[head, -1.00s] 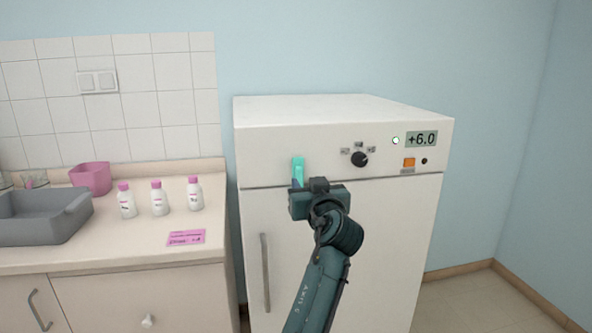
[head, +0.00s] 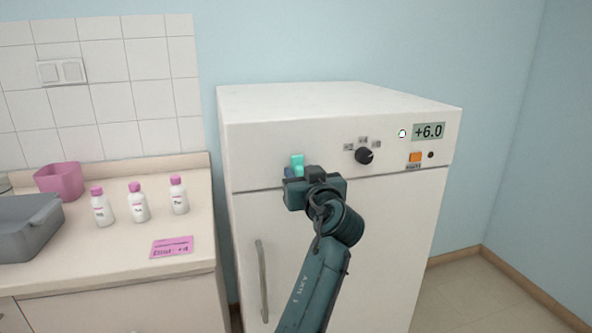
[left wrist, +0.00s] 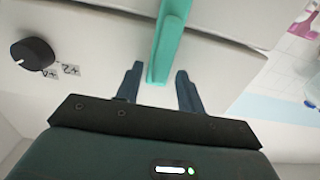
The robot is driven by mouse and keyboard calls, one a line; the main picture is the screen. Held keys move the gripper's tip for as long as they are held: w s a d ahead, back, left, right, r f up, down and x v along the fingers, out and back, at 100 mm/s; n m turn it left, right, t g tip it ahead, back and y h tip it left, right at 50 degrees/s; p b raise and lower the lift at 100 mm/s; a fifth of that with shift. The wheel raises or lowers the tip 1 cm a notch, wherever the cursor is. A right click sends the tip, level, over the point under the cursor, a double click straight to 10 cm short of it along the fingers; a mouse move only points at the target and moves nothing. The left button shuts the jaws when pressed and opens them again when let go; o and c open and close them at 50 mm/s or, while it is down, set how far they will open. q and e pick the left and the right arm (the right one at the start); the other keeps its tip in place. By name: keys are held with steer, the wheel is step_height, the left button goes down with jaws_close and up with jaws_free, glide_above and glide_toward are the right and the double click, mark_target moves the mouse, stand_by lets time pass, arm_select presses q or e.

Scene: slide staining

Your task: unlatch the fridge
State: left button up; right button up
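The white fridge (head: 390,225) stands against the wall with its door shut. A teal latch (head: 297,162) sits at the top left of its front, across the seam above the door. My left gripper (head: 299,172) is right in front of the latch and hides its lower part. In the left wrist view the left gripper (left wrist: 158,88) is open, with one finger on each side of the teal latch (left wrist: 169,45). Gaps show between the latch and both fingers, and the latch's end reaches between the fingertips. My right gripper is not in view.
The fridge has a vertical handle (head: 262,280), a black dial (head: 364,156) and a +6.0 display (head: 428,131). The counter (head: 120,250) to the left holds bottles (head: 138,202), a pink container (head: 60,181), a grey basin (head: 28,228) and a pink label (head: 172,247). Floor at right is clear.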

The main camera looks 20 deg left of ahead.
arm_select(q)
steer(key=shift+w+a, duration=0.1)
steer(key=shift+w, duration=0.05)
steer(key=shift+c, duration=0.4)
steer(key=c, duration=0.7)
